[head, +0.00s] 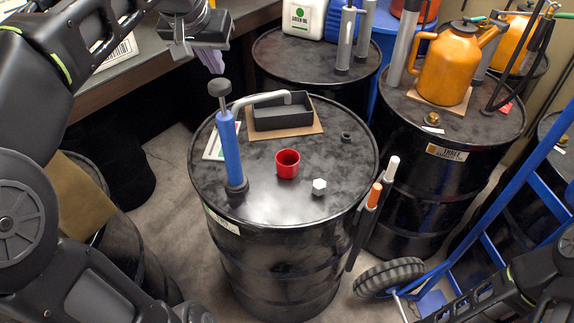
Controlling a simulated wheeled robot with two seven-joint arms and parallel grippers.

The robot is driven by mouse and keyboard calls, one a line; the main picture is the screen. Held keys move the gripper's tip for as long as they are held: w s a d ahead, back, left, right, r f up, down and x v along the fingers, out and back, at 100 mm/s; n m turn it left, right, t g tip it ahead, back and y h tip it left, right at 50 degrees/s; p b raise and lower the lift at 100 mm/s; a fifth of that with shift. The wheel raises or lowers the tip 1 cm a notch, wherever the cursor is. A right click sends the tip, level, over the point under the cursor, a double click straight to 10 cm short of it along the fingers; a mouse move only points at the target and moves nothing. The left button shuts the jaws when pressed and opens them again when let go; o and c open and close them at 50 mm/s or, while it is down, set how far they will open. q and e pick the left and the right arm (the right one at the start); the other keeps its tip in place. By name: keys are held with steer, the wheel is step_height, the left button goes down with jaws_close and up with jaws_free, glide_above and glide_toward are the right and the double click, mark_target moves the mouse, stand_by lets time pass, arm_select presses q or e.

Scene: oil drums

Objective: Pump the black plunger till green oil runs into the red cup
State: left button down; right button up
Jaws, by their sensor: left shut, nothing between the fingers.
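A black plunger knob (220,88) tops a thin rod on the blue pump (230,150), which stands upright on the black drum (330,205). The knob is raised, with bare rod below it. A grey spout (262,98) curves right from the pump and ends over a black tray (283,122). The red cup (288,164) stands upright on the drum lid in front of the tray, not under the spout end. No green oil shows. My left gripper (213,62) is shut and empty, just above and behind the knob, apart from it. My right gripper is out of view.
A white hex nut (319,186) and a dark cap (346,137) lie on the lid. Orange and white-handled tools (375,195) hang at its right. A blue hand truck (490,215), more drums and an orange can (448,65) stand right. A bench edge (150,75) is behind left.

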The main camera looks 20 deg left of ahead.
mark_target(217, 86)
arm_select(q)
steer(key=shift+f+b, duration=2.55)
steer(key=shift+f, duration=0.6)
steer(key=shift+r, duration=0.1)
step_height(217, 86, up, 6)
steer(key=p, duration=0.5)
